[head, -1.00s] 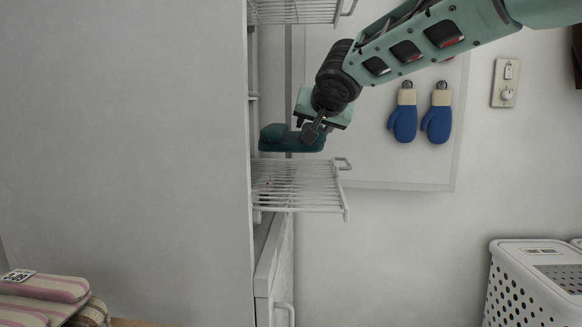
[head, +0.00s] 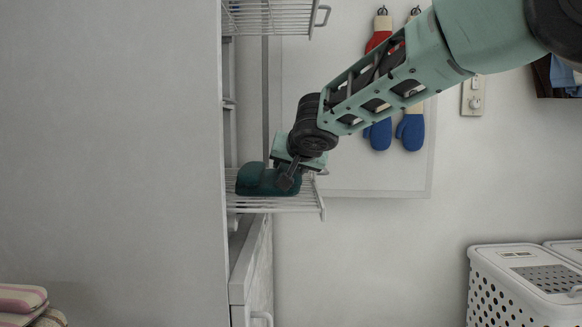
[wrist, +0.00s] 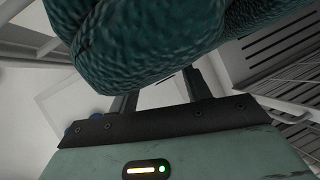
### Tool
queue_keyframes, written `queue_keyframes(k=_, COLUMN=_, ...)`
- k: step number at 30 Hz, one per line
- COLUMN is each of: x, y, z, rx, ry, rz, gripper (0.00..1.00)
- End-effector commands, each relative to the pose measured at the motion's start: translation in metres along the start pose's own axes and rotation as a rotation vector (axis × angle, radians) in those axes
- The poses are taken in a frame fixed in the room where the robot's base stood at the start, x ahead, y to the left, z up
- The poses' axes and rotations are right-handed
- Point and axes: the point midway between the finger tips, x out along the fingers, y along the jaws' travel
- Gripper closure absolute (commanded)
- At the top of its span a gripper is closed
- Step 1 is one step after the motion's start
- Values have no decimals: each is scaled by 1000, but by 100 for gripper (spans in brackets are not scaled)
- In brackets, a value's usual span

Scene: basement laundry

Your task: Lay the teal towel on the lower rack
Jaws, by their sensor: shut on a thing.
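The teal towel (head: 262,182) is a folded bundle at the lower white wire rack (head: 290,205), over the rack's bars. My gripper (head: 287,180) is shut on the towel's right part from above. In the wrist view the towel (wrist: 140,35) fills the top of the picture, in front of my gripper's fingers (wrist: 165,88). The fingertips are hidden by the towel there. I cannot tell whether the towel's full weight rests on the bars.
An upper wire rack (head: 270,18) is above. A large grey panel (head: 110,130) stands close on the left. Blue mitts (head: 410,130) hang on the wall. A white laundry basket (head: 500,285) is at the lower right, and striped folded cloths (head: 22,298) are at the lower left.

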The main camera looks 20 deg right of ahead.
Motion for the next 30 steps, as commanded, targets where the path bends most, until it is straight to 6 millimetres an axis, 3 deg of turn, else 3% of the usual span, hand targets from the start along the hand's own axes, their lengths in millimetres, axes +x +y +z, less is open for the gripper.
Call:
queue_keyframes(k=1, x=1, y=1, z=2, rx=1, ry=1, rz=-1, gripper=80)
queue_keyframes(k=2, x=1, y=0, z=1, rx=0, ry=0, rz=0, gripper=43)
queue_keyframes(k=3, x=0, y=0, z=1, rx=0, ry=0, rz=0, gripper=32)
queue_keyframes(k=4, x=0, y=0, z=1, rx=0, ry=0, rz=0, gripper=30)
queue_keyframes(k=16, x=-5, y=-1, z=-2, rx=1, ry=0, rz=-1, gripper=30)
queue_keyframes(k=30, x=-97, y=-1, z=-2, rx=2, ry=1, rz=-2, gripper=30)
